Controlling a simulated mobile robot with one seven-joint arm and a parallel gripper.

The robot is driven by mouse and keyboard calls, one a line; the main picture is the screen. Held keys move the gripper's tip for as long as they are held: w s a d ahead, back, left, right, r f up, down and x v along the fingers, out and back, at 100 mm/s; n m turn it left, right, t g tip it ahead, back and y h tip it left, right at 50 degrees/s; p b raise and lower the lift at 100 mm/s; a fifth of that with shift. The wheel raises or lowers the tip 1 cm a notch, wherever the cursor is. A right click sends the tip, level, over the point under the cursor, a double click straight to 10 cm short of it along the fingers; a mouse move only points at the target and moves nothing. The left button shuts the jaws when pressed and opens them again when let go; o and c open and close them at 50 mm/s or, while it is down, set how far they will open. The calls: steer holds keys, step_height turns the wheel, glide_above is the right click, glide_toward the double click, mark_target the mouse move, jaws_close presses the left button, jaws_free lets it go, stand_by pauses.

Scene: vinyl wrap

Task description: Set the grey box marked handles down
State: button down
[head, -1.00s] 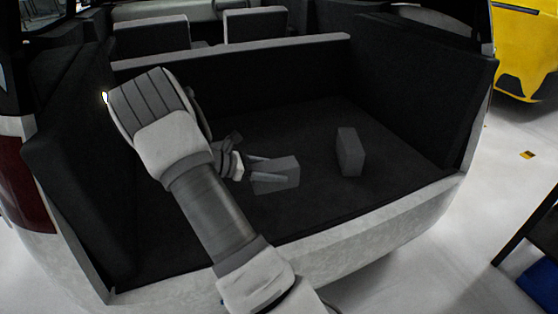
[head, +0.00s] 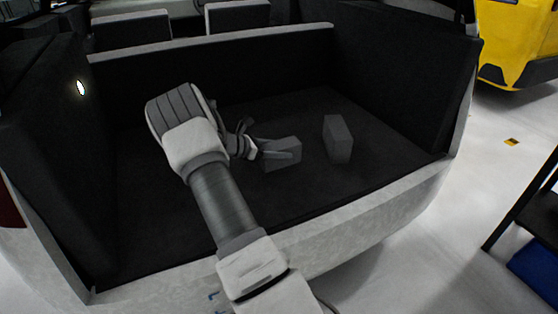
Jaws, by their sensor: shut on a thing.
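A grey box (head: 283,158) is between the fingers of my gripper (head: 276,149) in the head view, low over or on the dark floor of the car's boot. My gripper is shut on it from the left. I cannot tell whether the box touches the floor. Its marking cannot be read at this size. A second grey box (head: 338,139) stands upright on the boot floor to the right, apart from the held one.
The boot floor (head: 385,148) is bare around the boxes. Dark side walls (head: 405,75) and a back panel (head: 225,70) enclose it, and a pale bumper (head: 350,232) runs along the front. A dark shelf (head: 525,215) stands outside at the right.

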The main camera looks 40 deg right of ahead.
step_height(320, 180, down, 4)
steer(key=shift+r+b, duration=0.25)
steer(key=shift+b, duration=0.3)
steer(key=shift+r, duration=0.1)
jaws_free()
